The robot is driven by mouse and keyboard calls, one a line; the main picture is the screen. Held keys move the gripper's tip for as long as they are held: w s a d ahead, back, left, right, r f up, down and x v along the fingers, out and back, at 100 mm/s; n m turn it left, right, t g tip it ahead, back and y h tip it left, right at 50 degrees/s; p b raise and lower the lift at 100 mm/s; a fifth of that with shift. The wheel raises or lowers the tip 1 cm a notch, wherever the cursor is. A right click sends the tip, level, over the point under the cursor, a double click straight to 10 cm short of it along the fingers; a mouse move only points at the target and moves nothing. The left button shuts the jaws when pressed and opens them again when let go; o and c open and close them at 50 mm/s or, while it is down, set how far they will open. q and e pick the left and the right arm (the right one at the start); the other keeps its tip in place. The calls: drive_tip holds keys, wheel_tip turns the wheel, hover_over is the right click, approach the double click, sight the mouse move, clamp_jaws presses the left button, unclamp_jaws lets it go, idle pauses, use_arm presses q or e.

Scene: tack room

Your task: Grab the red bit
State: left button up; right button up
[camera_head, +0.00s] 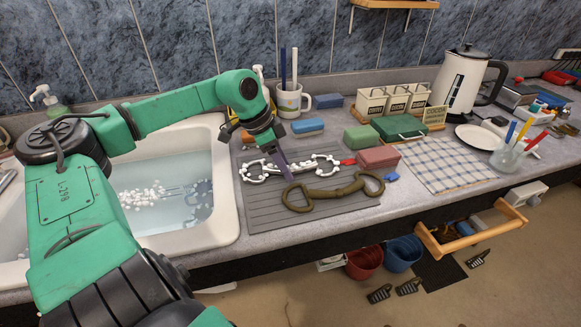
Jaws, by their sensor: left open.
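My left gripper (284,165) comes in from the left and points down over the grey ribbed mat (262,213). It is open, and its dark fingers are above or beside a white bit (318,160); contact cannot be told. An olive-brown bit (335,191) lies in front of the white one. I see no clearly red bit. A small red piece (348,161) shows near the white bit's right end, beside a red block (378,157); what it belongs to is unclear. A bluish bit shape (200,190) lies under the sink water. My right gripper is out of view.
The sink (226,205) is left of the mat. A mug (289,101), blue block (308,125), green case (398,127), canisters (393,100) and kettle (466,82) stand behind. A checked cloth (445,163) and glass jar (507,157) are right.

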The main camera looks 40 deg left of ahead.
use_arm(q)
clamp_jaws()
drive_tip(key=shift+r, duration=0.1)
idle(1.2)
